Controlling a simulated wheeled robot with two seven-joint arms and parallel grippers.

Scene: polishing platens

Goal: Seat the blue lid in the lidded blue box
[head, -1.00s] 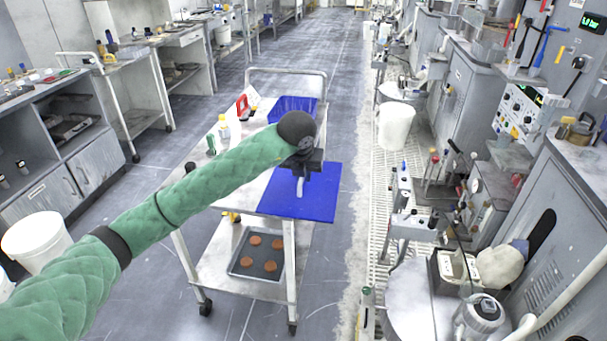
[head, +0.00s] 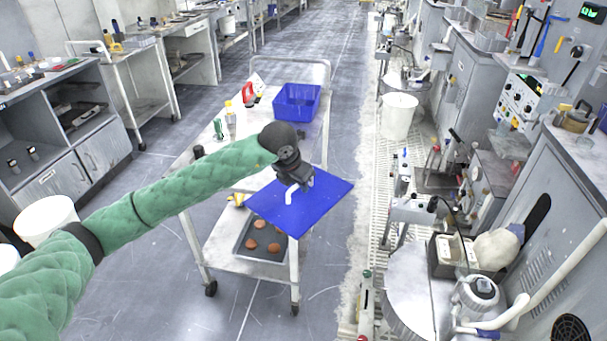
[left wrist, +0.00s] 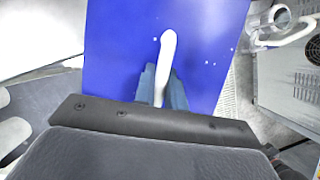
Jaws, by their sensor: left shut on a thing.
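The blue lid (head: 325,192) is a flat blue sheet with a white handle. My left gripper (head: 293,190) is shut on the lid's white handle and holds the lid, turned askew, over the cart's near right end. In the left wrist view the blue lid (left wrist: 120,60) fills the middle, with the white handle (left wrist: 167,50) rising between the gripper fingers (left wrist: 163,88). The blue box (head: 297,103) stands open at the far end of the cart's top, beyond the lid and apart from it. My right gripper is not in view.
The cart (head: 262,182) has bottles and a red-and-white item (head: 254,87) on its top, left of the box. A tray (head: 262,243) with several brown discs lies on its lower shelf. A white bucket (head: 399,115) stands to the right on the floor.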

